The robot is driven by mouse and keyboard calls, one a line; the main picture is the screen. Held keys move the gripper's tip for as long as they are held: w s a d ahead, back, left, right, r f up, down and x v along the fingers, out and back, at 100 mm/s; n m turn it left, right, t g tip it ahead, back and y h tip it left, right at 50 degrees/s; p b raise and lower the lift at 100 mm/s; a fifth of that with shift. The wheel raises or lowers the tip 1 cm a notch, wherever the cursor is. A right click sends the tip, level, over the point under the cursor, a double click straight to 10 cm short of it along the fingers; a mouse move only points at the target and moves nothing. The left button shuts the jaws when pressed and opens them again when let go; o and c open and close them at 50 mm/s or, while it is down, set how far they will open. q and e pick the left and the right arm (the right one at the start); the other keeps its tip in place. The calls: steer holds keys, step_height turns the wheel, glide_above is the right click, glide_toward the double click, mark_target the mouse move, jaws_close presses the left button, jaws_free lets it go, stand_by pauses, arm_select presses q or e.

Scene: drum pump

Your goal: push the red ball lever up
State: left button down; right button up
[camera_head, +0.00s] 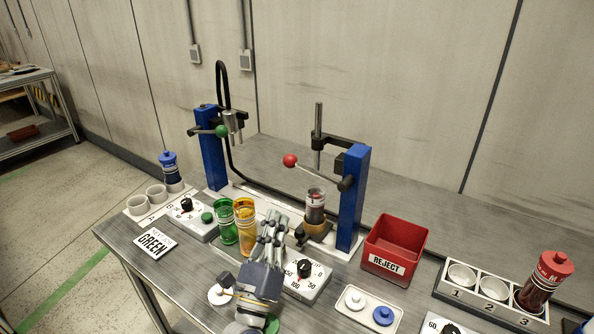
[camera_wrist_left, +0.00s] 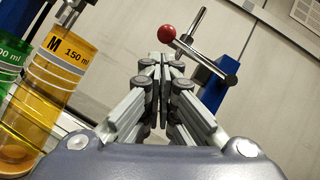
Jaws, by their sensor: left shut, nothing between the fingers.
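The red ball (camera_head: 290,160) sits at the left end of a thin metal lever (camera_head: 318,173). The lever runs from a dark pivot on the right-hand blue press column (camera_head: 352,205), and its ball end is higher than its pivot end. My left gripper (camera_head: 276,219) is shut and empty, below and a little left of the ball, with a gap between them in the picture. In the left wrist view the red ball (camera_wrist_left: 166,33) shows just beyond and above my shut fingertips (camera_wrist_left: 160,62). My right gripper is not in view.
An orange cylinder (camera_head: 245,221) and a green cylinder (camera_head: 226,222) stand close left of my gripper. A clear vessel with dark contents (camera_head: 315,206) stands under the press. A red reject bin (camera_head: 396,246) is to the right. Another blue press with a green ball (camera_head: 221,131) stands left.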

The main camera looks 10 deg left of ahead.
mark_target(291, 166)
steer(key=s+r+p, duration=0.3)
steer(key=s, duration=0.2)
arm_select(q)
steer(key=w+r+m+h+b, duration=0.1)
steer(key=w+r, duration=0.1)
steer(key=w+r+m+b, duration=0.1)
steer(key=w+r, duration=0.2)
steer(key=w+r+m+h+b, duration=0.1)
steer(key=w+r, duration=0.1)
steer(key=w, duration=0.1)
steer(key=shift+d+r+m+h+b, duration=0.25)
steer(key=shift+d+m+h+b, duration=0.05)
steer(key=shift+r+h, duration=0.25)
steer(key=shift+h, duration=0.05)
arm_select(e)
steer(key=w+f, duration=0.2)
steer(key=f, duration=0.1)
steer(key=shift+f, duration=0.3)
arm_select(q)
steer(key=shift+s, duration=0.1)
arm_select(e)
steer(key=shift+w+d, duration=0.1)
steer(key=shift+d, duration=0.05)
